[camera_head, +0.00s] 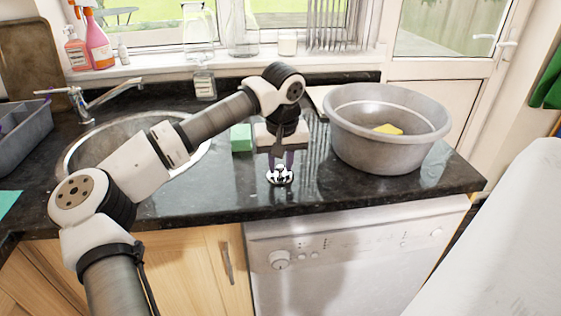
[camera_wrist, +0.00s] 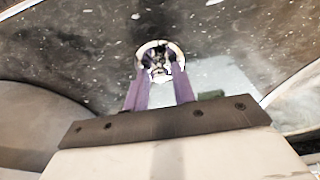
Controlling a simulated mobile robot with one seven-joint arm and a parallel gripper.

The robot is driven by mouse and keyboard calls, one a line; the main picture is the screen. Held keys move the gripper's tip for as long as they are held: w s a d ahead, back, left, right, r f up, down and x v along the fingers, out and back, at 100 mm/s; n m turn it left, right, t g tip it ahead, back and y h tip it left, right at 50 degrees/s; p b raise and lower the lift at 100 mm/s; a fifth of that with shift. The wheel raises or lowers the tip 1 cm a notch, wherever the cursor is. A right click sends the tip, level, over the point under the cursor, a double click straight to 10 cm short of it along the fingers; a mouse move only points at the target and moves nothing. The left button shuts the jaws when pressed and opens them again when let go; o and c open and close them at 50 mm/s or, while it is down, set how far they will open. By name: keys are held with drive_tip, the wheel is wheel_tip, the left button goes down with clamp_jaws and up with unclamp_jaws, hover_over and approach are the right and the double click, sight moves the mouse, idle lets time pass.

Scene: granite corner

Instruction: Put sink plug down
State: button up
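The sink plug (camera_head: 279,176) is a small round piece, light and shiny with dark parts. It is at the fingertips of my gripper (camera_head: 280,169), low over the dark granite counter in front of the green sponge. In the wrist view the plug (camera_wrist: 160,58) shows as a pale ring around a shiny middle. The two purple fingers of my gripper (camera_wrist: 160,78) stand a small gap apart and meet the plug's middle, so they look shut on it. I cannot tell whether the plug's underside touches the counter (camera_head: 215,195).
A grey basin (camera_head: 385,150) with a yellow sponge (camera_head: 388,129) stands close on the right. A green sponge (camera_head: 241,138) is behind, on the left. The round sink (camera_head: 85,150) with its tap (camera_head: 95,98) lies left. The counter's front edge is near; bare granite lies around the plug.

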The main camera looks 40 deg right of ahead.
drive_tip(key=shift+o, duration=1.4)
